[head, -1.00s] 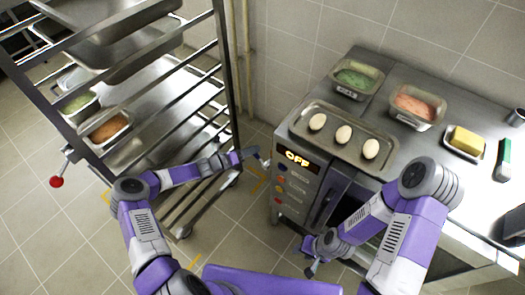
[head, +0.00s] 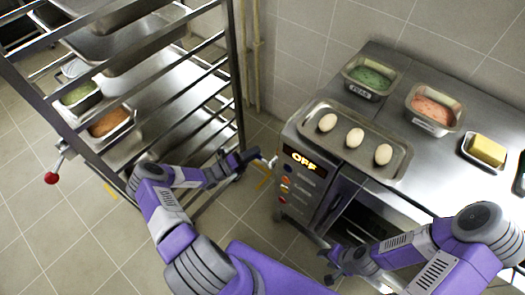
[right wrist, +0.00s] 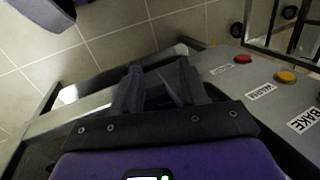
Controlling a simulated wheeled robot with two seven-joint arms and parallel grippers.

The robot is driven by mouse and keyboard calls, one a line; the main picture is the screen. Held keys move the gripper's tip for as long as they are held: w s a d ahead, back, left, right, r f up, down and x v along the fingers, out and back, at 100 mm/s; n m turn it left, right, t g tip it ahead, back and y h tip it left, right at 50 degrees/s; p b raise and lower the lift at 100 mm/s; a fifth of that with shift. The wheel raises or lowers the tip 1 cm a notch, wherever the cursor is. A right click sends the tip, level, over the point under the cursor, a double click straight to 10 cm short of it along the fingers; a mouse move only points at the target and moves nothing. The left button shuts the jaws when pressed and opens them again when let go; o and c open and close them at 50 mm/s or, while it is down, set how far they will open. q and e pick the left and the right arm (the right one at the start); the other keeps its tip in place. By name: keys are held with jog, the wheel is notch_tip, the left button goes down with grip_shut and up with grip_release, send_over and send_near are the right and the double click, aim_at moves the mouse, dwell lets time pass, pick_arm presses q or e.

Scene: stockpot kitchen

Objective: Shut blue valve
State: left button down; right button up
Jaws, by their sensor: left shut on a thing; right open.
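No blue valve can be clearly made out in either view. My left gripper (head: 258,159) is shut at the left side of the oven (head: 318,205), beside a small pale metal piece (head: 272,162). What lies between its fingers is too small and covered to name. My right gripper (head: 332,272) is low in front of the oven, below the panel buttons. In the right wrist view the right gripper (right wrist: 160,88) is open, with its two dark fingers apart in front of a grey metal edge. I see nothing held between them.
The oven's display (head: 299,160) reads OFF. A tray (head: 397,168) with three pale egg-shaped pieces lies on top. Red (right wrist: 242,58) and yellow (right wrist: 285,77) buttons are close to the right gripper. A metal rack (head: 240,75) stands at left, with a red-knobbed lever (head: 51,178). Floor between is open.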

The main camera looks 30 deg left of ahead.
dwell(0.3)
pick_arm(q)
jog(key=c, duration=1.3)
grip_release()
jog(key=shift+f, duration=0.1)
jog(key=p+v, duration=0.1)
jog(key=v, duration=0.6)
jog(key=shift+s+f, duration=0.1)
jog(key=shift+s, duration=0.15)
